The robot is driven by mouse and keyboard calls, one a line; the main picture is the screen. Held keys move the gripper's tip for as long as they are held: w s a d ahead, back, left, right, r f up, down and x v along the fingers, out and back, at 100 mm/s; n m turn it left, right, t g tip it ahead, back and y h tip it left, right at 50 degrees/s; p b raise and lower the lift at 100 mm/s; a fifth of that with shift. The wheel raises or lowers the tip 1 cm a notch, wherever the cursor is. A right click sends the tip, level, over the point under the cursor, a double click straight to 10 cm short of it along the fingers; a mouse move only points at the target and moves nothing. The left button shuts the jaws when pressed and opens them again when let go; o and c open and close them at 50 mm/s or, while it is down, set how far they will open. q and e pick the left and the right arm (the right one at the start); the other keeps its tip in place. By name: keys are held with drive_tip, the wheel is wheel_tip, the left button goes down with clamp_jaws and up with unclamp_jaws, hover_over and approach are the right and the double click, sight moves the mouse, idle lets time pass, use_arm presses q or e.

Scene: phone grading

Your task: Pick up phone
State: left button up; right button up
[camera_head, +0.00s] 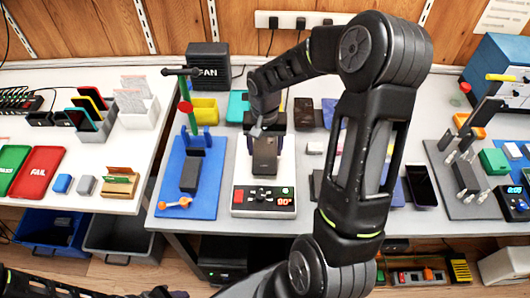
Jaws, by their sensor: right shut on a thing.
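A dark phone (265,157) stands over the white-and-black test unit (264,201) with the red "90°" display, in the middle of the table. My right gripper (264,131) reaches down from above and is shut on the phone's upper end. Its fingers are small and partly hidden by its own body. I cannot tell whether the phone touches the unit. Another dark phone (421,184) lies flat on the table to the right of my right arm. My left gripper (165,293) is low at the bottom edge, far from the phones, its fingers unclear.
A blue mat (205,199) with a stand lies left of the unit. A grey mat (452,199) with another stand is at the right. Red and green trays (38,171) and phone racks fill the left table. My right arm hides part of the table's middle.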

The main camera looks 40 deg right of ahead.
sight(264, 152)
drive_tip(key=shift+c, duration=1.1)
drive_tip(key=shift+r, duration=0.15)
use_arm(q)
drive_tip(key=shift+f+b, duration=0.55)
drive_tip(key=shift+b, duration=0.05)
use_arm(e)
wheel_tip(264, 152, up, 10)
